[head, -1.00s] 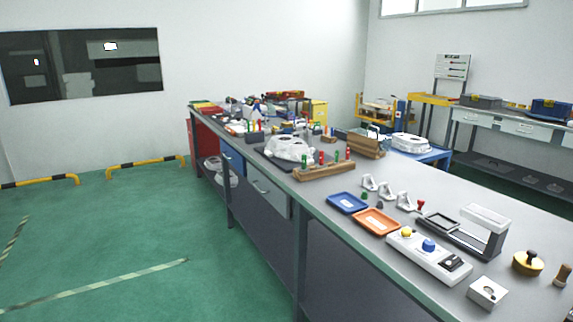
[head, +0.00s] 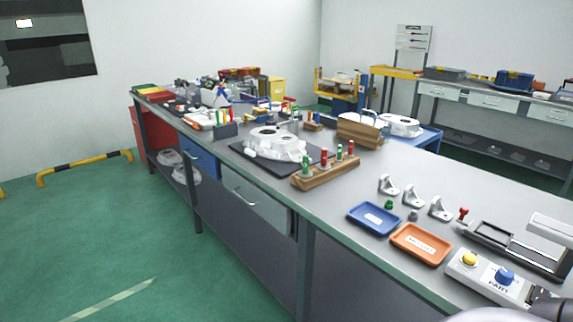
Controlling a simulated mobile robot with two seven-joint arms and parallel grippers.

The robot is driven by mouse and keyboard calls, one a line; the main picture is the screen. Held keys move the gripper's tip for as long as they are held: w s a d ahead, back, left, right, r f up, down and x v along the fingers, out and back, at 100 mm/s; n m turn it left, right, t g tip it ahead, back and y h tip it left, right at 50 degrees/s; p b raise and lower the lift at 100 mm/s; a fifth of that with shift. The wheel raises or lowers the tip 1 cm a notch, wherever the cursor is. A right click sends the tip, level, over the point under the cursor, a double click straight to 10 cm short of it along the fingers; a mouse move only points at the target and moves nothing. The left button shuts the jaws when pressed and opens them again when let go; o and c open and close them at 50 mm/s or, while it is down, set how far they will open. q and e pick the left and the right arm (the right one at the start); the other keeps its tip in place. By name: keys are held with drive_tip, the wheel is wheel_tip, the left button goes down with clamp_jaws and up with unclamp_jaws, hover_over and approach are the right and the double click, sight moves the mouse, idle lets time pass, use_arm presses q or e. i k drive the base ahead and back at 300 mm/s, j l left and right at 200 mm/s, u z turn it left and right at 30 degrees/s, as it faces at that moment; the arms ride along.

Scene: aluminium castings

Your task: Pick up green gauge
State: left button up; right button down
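A wooden block (head: 326,174) stands on the long grey bench, just right of the white casting. Several upright gauges with green and red handles stand in it. One green gauge (head: 307,163) is at its left end and another green gauge (head: 339,153) is further right, between red ones. Their lower parts are hidden in the block. A small green piece (head: 389,204) lies by the blue tray; I cannot tell what it is. Neither gripper's fingers show. A white and dark part of my own body is at the bottom right edge.
A white casting (head: 275,144) lies on a black mat. A blue tray (head: 374,218), an orange tray (head: 420,244), white brackets (head: 440,208) and a button box (head: 484,276) stand on the near bench.

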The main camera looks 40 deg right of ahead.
sight(306, 173)
drive_tip(key=i+z, duration=0.1)
drive_tip(key=i, duration=1.05)
drive_tip(key=i+j, duration=0.2)
drive_tip(key=i, duration=0.95)
drive_tip(key=i+l, duration=0.1)
drive_tip(key=i, duration=0.35)
drive_tip(key=i+l, duration=0.1)
drive_tip(key=i, duration=0.4)
drive_tip(key=u, duration=6.3)
